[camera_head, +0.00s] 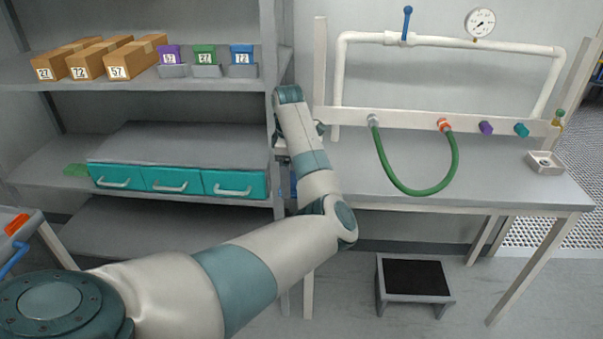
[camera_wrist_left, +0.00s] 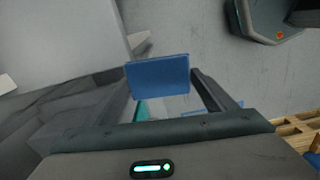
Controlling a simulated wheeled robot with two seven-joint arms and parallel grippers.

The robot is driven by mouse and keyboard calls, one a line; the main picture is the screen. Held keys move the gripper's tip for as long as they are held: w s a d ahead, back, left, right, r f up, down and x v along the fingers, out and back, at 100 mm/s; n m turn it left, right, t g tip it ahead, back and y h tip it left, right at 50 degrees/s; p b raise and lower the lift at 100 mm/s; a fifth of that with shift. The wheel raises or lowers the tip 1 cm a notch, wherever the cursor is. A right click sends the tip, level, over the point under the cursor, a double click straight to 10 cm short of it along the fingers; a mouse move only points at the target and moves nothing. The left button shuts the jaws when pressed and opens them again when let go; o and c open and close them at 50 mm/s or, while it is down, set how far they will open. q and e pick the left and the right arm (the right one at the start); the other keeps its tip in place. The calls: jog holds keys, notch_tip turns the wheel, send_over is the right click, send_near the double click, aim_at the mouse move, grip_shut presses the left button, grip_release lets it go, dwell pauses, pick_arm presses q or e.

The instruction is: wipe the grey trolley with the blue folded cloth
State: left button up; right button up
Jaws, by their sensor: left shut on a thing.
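My left gripper (camera_wrist_left: 163,80) is shut on the blue folded cloth (camera_wrist_left: 158,77), which stands out between its two fingers in the left wrist view. In the head view the gripper is mostly hidden behind my left forearm, near the shelf's right post. A small patch of blue (camera_head: 293,184) shows there beside the forearm, probably the cloth. A grey surface with a blue handle (camera_head: 14,262), probably the grey trolley (camera_head: 36,222), is cut off at the left edge. The cloth is well to the right of it. My right gripper is not in view.
Grey shelves (camera_head: 60,205) hold cardboard boxes (camera_head: 135,58), small coloured bins (camera_head: 205,60) and teal drawers (camera_head: 172,181). A bench (camera_head: 480,190) with white pipes, a gauge (camera_head: 480,23) and a green hose (camera_head: 420,192) stands at right. A low step (camera_head: 415,278) is on the floor.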

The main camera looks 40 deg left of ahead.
pick_arm(q)
jog(key=s+a+f+m, duration=0.5)
jog(key=s+a+f, duration=0.8)
jog(key=f, duration=0.1)
jog(key=s+d+f+m, duration=0.25)
jog(key=d+f, duration=0.25)
jog(key=f, duration=0.5)
jog(key=w+d+f, duration=0.2)
jog(key=d, duration=0.8)
jog(key=w+d+f, duration=0.1)
jog(key=d+f, duration=0.1)
jog(key=d, duration=0.9)
jog(key=w+d+r+m, duration=0.3)
jog(key=d+r+m, duration=0.35)
jog(key=r, duration=0.25)
jog(key=s+d+r+m, duration=0.3)
jog(key=s+d+m, duration=0.1)
jog(key=s, duration=0.3)
jog(key=s+d+r+m, duration=0.4)
jog(key=s+d+m, duration=0.1)
jog(key=s, duration=0.3)
jog(key=shift+s+d+r, duration=0.15)
jog(key=shift+d+r, duration=0.1)
jog(key=shift+d, duration=0.15)
